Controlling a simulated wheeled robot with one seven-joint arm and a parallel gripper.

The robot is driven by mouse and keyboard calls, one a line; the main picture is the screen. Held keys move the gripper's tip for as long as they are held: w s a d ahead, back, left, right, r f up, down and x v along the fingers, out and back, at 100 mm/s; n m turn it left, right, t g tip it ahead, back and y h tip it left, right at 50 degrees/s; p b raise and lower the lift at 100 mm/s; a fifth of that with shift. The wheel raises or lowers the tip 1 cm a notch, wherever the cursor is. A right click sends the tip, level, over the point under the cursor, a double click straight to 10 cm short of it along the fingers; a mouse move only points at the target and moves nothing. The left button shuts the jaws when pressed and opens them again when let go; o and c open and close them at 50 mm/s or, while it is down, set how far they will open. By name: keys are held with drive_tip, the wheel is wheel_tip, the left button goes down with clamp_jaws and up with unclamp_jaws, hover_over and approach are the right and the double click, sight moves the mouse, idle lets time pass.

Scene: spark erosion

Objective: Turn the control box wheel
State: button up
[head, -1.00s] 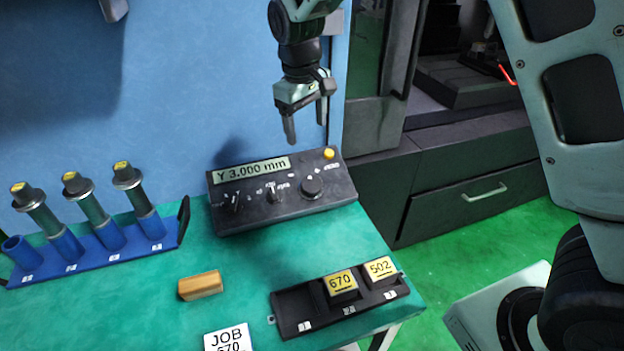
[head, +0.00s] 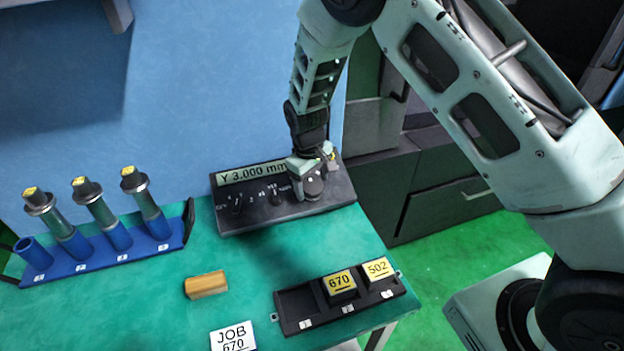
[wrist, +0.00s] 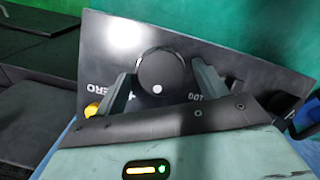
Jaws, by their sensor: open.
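The control box (head: 245,212) is a dark, tilted panel at the back of the green table, with a display reading "Y 3.000 mm". Its black wheel (wrist: 161,73), a round knob with a white dot, shows in the wrist view between my two fingers. In the head view the wheel (head: 313,187) is partly covered by my gripper (head: 313,185). My gripper, also in the wrist view (wrist: 162,82), is open with one finger on each side of the wheel. I cannot tell whether either finger touches it.
A yellow button (wrist: 92,109) is close beside one finger. Smaller switches (head: 237,205) are on the panel's left part. A blue rack (head: 110,258) with several tools, a wooden block (head: 206,285), a job card (head: 233,337) and a black tray (head: 298,324) are on the table.

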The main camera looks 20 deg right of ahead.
drive_tip(key=shift+f, duration=0.1)
drive_tip(key=c, duration=1)
